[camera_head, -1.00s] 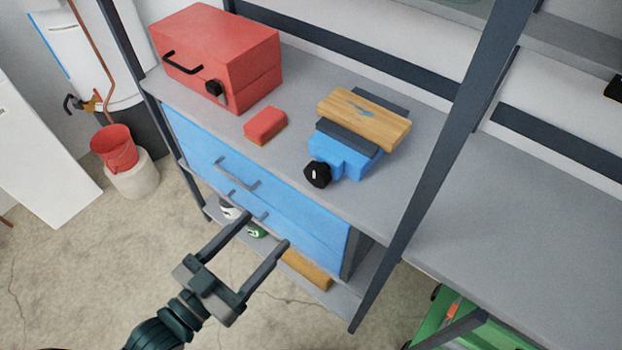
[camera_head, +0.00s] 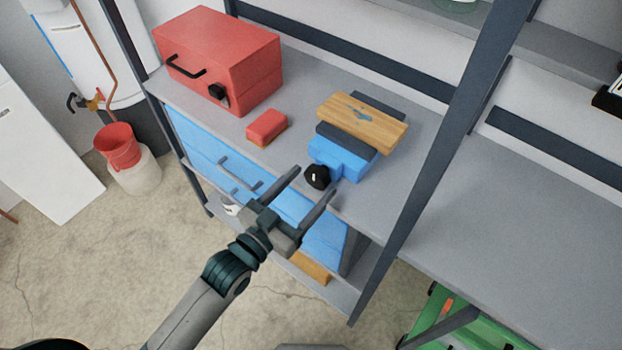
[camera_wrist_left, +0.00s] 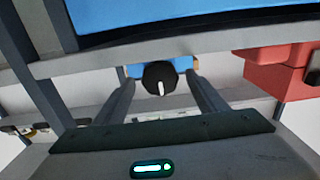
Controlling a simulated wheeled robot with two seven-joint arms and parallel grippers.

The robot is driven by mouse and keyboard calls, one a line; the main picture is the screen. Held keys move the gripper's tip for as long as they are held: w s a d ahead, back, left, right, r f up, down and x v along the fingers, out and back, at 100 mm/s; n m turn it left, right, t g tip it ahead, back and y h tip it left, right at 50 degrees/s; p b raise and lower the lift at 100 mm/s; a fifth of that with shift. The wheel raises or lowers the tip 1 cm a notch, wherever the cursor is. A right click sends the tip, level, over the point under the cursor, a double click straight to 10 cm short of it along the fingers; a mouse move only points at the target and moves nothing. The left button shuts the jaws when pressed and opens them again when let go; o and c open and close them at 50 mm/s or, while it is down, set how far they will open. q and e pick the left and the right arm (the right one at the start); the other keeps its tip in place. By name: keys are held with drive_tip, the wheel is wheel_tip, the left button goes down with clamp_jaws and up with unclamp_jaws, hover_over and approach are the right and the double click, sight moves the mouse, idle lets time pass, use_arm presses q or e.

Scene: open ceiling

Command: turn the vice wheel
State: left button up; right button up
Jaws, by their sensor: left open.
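The vice (camera_head: 345,155) is blue with dark jaws and stands on the grey shelf top, with a wooden board (camera_head: 362,121) at its jaws. Its wheel (camera_head: 316,176) is a black knob with a white mark, facing the front edge. My left gripper (camera_head: 316,181) is open and empty, with its fingertips close to the wheel in the head view. In the left wrist view the wheel (camera_wrist_left: 160,78) shows between the two fingers (camera_wrist_left: 160,92), with a gap on each side. I cannot tell whether the fingertips reach around it. My right gripper is not in view.
A red toolbox (camera_head: 220,58) and a small red block (camera_head: 267,127) sit on the shelf top (camera_head: 300,92) to the left. Blue drawers (camera_head: 215,165) are below. A dark upright post (camera_head: 440,150) stands right of the vice.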

use_arm(q)
drive_tip(key=shift+w+d, duration=0.4)
drive_tip(key=shift+w, duration=0.15)
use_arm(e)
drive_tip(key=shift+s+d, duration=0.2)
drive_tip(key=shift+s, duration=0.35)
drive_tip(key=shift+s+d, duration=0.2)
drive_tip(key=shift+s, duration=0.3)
use_arm(q)
drive_tip(key=shift+c, duration=0.2)
drive_tip(key=c, duration=1)
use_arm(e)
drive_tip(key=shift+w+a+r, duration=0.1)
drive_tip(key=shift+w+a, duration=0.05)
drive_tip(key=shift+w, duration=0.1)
